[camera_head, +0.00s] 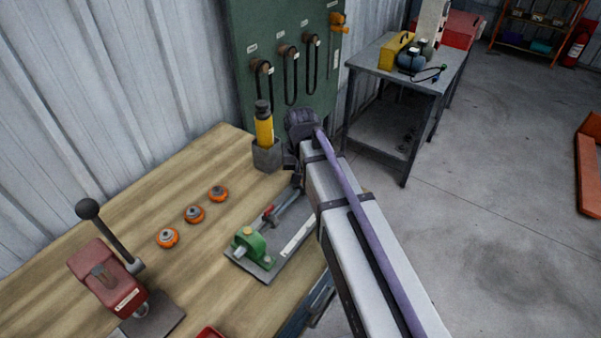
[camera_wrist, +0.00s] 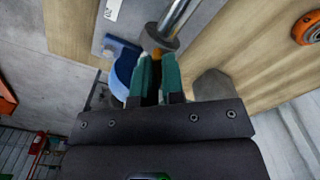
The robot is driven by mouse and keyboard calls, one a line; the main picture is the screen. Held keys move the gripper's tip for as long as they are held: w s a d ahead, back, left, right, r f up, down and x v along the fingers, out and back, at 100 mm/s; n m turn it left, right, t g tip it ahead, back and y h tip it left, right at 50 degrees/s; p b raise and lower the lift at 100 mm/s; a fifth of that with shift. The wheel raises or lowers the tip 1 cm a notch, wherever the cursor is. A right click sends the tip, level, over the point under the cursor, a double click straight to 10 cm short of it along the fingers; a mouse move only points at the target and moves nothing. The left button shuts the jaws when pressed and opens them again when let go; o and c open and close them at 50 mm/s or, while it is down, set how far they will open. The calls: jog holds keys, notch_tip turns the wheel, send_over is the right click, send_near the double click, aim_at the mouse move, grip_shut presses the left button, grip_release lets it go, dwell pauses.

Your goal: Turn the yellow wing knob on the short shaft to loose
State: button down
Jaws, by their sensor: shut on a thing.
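In the wrist view, my gripper (camera_wrist: 156,60) has its two green fingers shut on the yellow wing knob (camera_wrist: 156,51). Only a small orange-yellow part of the knob shows between the fingertips. A grey collar (camera_wrist: 162,38) and the bright metal shaft (camera_wrist: 181,14) lie just beyond it, with a blue block (camera_wrist: 124,68) to the left. In the head view, the shaft (camera_head: 293,203) sits on a grey base plate (camera_head: 262,271) with a green block (camera_head: 248,243) and a small red part (camera_head: 268,212). My arm hides the plate's far end, the knob and the fingertips there.
Several orange discs (camera_head: 194,214) lie on the wooden bench (camera_head: 150,205). A red lever press (camera_head: 103,275) stands at left. A grey holder (camera_head: 267,155) with a yellow-handled tool (camera_head: 264,126) stands near my wrist. A green panel (camera_head: 285,25) rises behind. A grey table (camera_head: 388,85) stands beyond.

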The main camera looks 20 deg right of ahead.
jog(key=n, duration=0.5)
jog(key=shift+n, duration=2.5)
jog(key=c, duration=1.2)
grip_release()
notch_tip(320, 180, up, 11)
jog(key=p, duration=1)
jog(key=shift+f+p, duration=0.1)
jog(key=shift+p, duration=0.3)
